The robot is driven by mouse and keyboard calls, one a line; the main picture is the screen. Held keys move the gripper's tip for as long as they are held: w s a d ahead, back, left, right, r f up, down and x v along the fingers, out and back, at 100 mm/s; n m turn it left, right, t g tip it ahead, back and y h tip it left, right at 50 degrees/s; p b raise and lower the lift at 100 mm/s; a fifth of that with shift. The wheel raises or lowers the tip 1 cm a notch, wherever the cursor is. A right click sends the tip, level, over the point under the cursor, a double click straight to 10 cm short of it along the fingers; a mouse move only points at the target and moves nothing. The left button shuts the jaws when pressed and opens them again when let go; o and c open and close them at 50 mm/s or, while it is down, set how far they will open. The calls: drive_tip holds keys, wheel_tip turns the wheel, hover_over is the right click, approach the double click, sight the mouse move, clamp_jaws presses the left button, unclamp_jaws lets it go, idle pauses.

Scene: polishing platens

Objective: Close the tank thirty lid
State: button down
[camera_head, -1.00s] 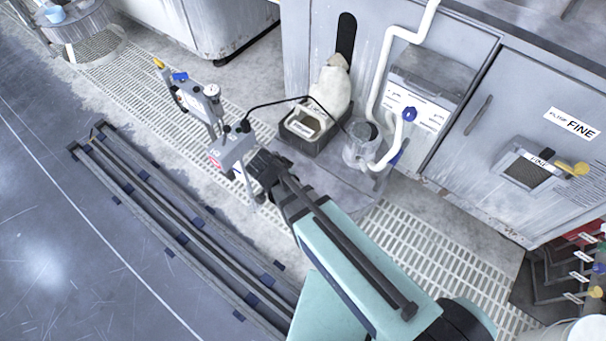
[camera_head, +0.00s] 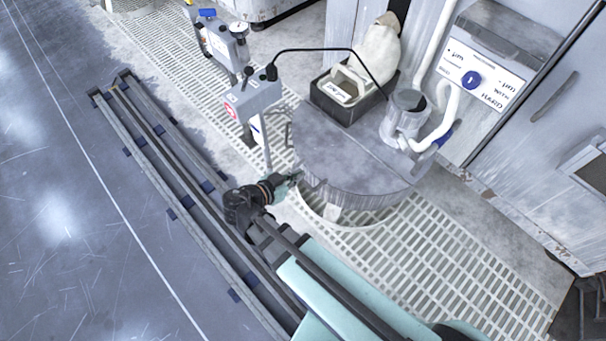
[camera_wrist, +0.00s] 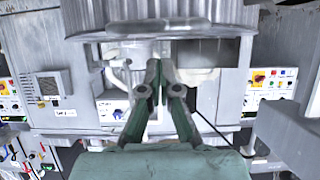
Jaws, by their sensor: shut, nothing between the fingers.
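No lid marked thirty can be made out. A dark open-topped box (camera_head: 374,104) with a small label, too small to read, stands at the back of the grey round platen (camera_head: 355,160), with a pale sack-like thing (camera_head: 379,52) by it. A grey cylindrical pot (camera_head: 404,118) stands right of the box. My gripper (camera_head: 296,178) is at the platen's near left edge, low and in front of the box; contact cannot be told. In the wrist view my gripper (camera_wrist: 155,68) has its fingertips together, empty, just below a large grey round rim (camera_wrist: 150,25).
A grey control post (camera_head: 254,98) with a black cable stands left of the platen. A pale hose (camera_head: 437,128) and a cabinet panel with a blue knob (camera_head: 471,80) are at the right. Floor rails (camera_head: 160,165) run at left; slatted grating (camera_head: 400,245) lies in front.

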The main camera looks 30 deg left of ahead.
drive_tip(key=shift+s+a+f+b, duration=0.1)
drive_tip(key=shift+s+f+b, duration=0.05)
drive_tip(key=shift+f+b, duration=0.75)
drive_tip(key=shift+s+f+b, duration=0.15)
drive_tip(key=shift+f+b, duration=0.55)
drive_tip(key=shift+f, duration=0.25)
drive_tip(key=shift+f, duration=0.1)
